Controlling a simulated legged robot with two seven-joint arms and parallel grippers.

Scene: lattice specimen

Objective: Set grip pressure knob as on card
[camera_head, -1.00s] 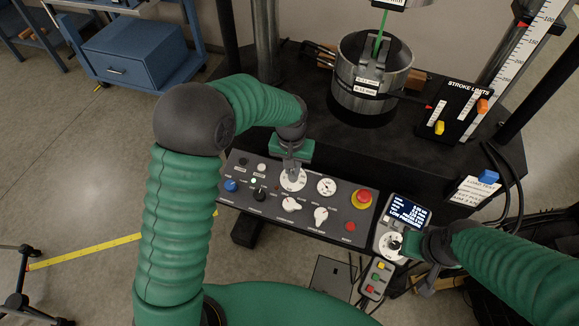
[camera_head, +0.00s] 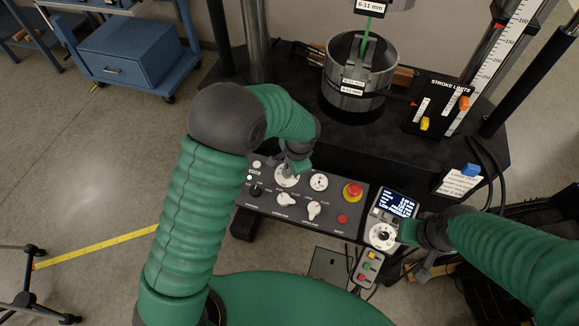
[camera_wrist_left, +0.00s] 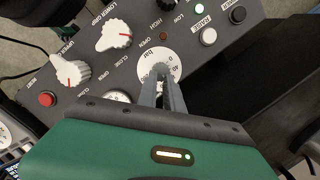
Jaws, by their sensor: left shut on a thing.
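The grip pressure knob sits on a white dial marked "bar" (camera_wrist_left: 150,62) in the left wrist view; in the head view the dial (camera_head: 286,176) is at the panel's upper middle. My left gripper (camera_wrist_left: 161,72) is shut on the knob, its fingers hiding most of it; the left gripper also shows in the head view (camera_head: 294,166). A white card (camera_head: 459,184) with a blue clip hangs at the table's right edge, its writing too small to read. My right gripper (camera_head: 402,232) is beside a white dial (camera_head: 381,236) below a lit screen; its fingers are unclear.
The control panel (camera_head: 328,222) carries white lower and upper grip knobs (camera_head: 284,199) (camera_head: 314,210), a gauge (camera_head: 319,182) and a red emergency stop (camera_head: 353,192). A steel pot (camera_head: 345,98) stands behind on the black table. A button box (camera_head: 368,266) lies below the screen.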

